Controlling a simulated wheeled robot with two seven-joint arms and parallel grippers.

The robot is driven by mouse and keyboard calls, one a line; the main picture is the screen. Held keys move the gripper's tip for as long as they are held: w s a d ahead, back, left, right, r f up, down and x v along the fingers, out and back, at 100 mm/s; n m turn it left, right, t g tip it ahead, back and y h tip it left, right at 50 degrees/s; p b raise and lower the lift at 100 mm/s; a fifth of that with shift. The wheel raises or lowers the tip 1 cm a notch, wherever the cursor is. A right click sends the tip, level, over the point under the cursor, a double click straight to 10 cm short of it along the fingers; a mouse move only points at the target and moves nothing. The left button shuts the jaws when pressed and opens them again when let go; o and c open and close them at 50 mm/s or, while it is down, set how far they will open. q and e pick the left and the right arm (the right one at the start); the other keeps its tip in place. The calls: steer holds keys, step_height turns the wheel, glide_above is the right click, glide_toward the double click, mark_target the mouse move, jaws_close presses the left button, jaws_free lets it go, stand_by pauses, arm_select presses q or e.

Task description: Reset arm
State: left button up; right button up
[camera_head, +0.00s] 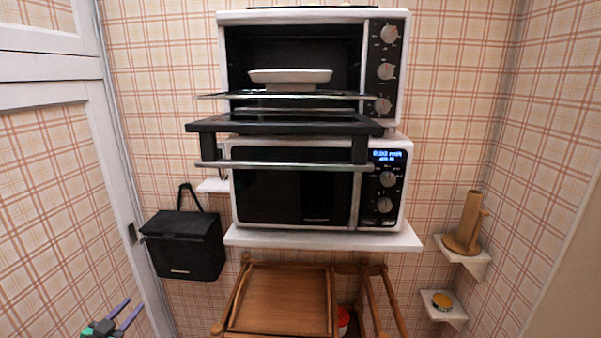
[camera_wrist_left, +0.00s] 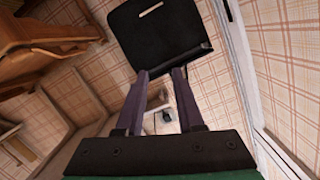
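My left gripper (camera_head: 121,313) shows at the bottom left of the head view, with two purple fingers apart and nothing between them. In the left wrist view the fingers (camera_wrist_left: 165,100) are also spread and empty. Beyond their tips in that view is a black bag or box (camera_wrist_left: 160,35); the fingers overlap its lower edge in the picture, and I cannot tell the exact gap. In the head view this black box (camera_head: 184,245) hangs by the wall, above and right of the gripper. My right gripper is not in view.
An upper oven (camera_head: 398,75) has its door (camera_head: 275,124) lowered open, with a white dish (camera_head: 290,76) inside. A closed microwave (camera_head: 290,190) stands below on a white shelf (camera_head: 320,238). A wooden chair (camera_head: 280,298) is underneath. Small shelves (camera_head: 468,256) are at right; a white door frame (camera_head: 115,150) is at left.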

arm_select(q)
steer(key=s+d+f+n+g, duration=0.1)
steer(key=s+d+f+g, duration=0.1)
steer(key=s+f, duration=0.55)
steer(key=s+d+f+g+y, duration=0.1)
steer(key=s+d+f+g, duration=0.3)
steer(key=f, duration=0.7)
steer(key=s+f+n+g, duration=0.1)
steer(key=s+f, duration=0.6)
steer(key=f, duration=0.2)
steer(key=s+d+f+g, duration=0.2)
steer(key=s+d+f, duration=0.2)
steer(key=s, duration=0.6)
steer(key=s+d+f+g, duration=0.3)
steer(key=s+d+f, duration=0.2)
steer(key=s, duration=0.4)
steer(key=s+d+f+g, duration=0.3)
steer(key=s+d+f, duration=0.2)
steer(key=s, duration=0.5)
steer(key=shift+s+h+p, duration=0.3)
steer(key=shift+h+p, duration=0.1)
